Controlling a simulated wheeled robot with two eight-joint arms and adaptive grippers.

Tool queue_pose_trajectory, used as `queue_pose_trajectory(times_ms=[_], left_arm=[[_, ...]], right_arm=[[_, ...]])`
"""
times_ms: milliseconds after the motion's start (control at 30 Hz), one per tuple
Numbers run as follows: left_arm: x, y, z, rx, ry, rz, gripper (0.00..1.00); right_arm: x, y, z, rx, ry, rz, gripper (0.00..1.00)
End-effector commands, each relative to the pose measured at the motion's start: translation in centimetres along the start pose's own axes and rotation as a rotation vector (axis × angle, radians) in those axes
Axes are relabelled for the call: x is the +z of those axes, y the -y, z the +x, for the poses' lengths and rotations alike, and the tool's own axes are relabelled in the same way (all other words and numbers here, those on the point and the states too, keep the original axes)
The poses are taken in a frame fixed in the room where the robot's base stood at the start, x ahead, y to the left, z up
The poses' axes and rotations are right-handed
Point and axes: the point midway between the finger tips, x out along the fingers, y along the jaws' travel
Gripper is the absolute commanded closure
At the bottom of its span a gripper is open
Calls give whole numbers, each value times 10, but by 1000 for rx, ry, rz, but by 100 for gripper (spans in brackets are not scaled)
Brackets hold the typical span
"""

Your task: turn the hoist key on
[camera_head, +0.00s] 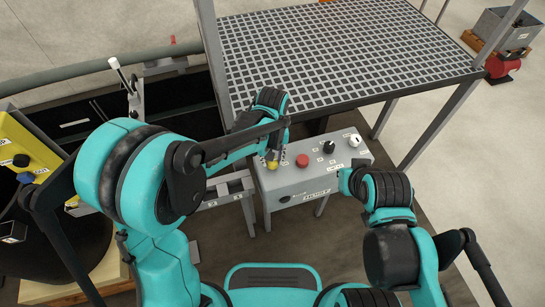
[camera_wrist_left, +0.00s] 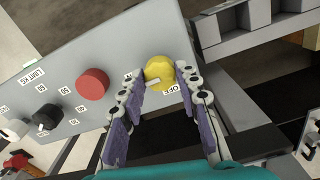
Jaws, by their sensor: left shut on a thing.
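The hoist key looks to be the yellow round knob (camera_wrist_left: 159,69) at the end of the grey control box (camera_head: 322,181); in the head view it shows in part (camera_head: 272,165) under my left gripper (camera_head: 274,152). In the left wrist view my left gripper (camera_wrist_left: 160,76) has one finger on each side of the knob and is shut on it. A pale bar on the knob points to the lower left. An "OFF" label lies below it, and another label is partly hidden by a finger. My right gripper (camera_head: 344,180) is beside the box's front right; its fingers are too small to read.
Beside the key on the box are a red button (camera_head: 302,160), a black knob (camera_head: 328,147) and a white knob (camera_head: 355,140). A raised grating platform (camera_head: 340,50) with metal legs stands behind. A yellow box (camera_head: 22,150) is at the far left.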

Motion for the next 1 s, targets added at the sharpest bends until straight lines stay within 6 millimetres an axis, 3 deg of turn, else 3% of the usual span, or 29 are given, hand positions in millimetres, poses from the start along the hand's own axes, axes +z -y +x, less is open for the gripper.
queue_pose_trajectory(times_ms=[33,100,500,1000], left_arm=[[0,0,0,0,0,-1,65],[0,0,0,0,0,-1,47],[0,0,-6,0,0,0,47],[0,0,-102,0,0,0,47]], right_arm=[[0,0,0,0,0,0,100],[0,0,0,0,0,0,100],[0,0,0,0,0,0,100],[0,0,0,0,0,0,100]])
